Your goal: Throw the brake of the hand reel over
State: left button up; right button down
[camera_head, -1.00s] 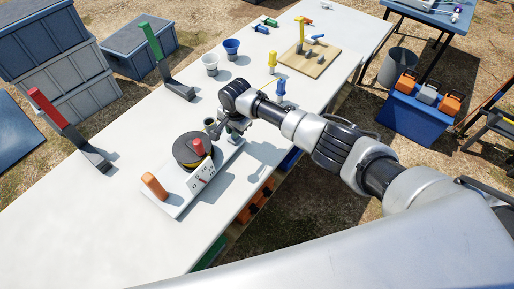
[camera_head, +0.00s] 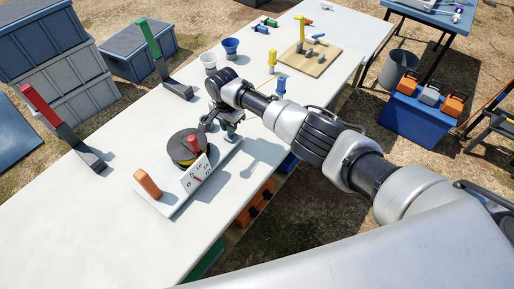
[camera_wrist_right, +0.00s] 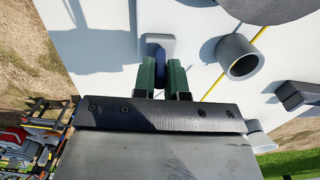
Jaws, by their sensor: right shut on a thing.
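The hand reel stands on the table with a black drum (camera_head: 183,149), a red knob (camera_head: 194,145) on top and a white scale card (camera_head: 197,176) in front. Its pale base plate (camera_head: 170,205) carries an orange upright block (camera_head: 147,184). My right gripper (camera_head: 229,133) is low at the far end of this plate. In the right wrist view its green fingers (camera_wrist_right: 162,75) are shut on a dark blue part (camera_wrist_right: 160,62), which seems to be the brake. A pale grey block (camera_wrist_right: 160,42) shows just beyond. The fingers hide much of the blue part. My left gripper is out of view.
A grey ring (camera_wrist_right: 240,57) with a yellow line through it is close to the right gripper. Red (camera_head: 57,120) and green (camera_head: 160,60) posts stand along the table's left edge. White (camera_head: 208,63) and blue (camera_head: 231,47) cups stand behind. The front left of the table is clear.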

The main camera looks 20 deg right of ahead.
dwell(0.4)
jog(key=shift+w+a+b, duration=0.1)
jog(key=shift+w+b, duration=0.05)
jog(key=shift+b, duration=0.15)
jog(key=shift+a, duration=0.1)
dwell(0.5)
jog(key=c, duration=1.1)
grip_release()
jog(key=r, duration=1.1)
jog(key=shift+w+a, duration=0.2)
jog(key=shift+w, duration=0.1)
jog(key=shift+f, duration=0.15)
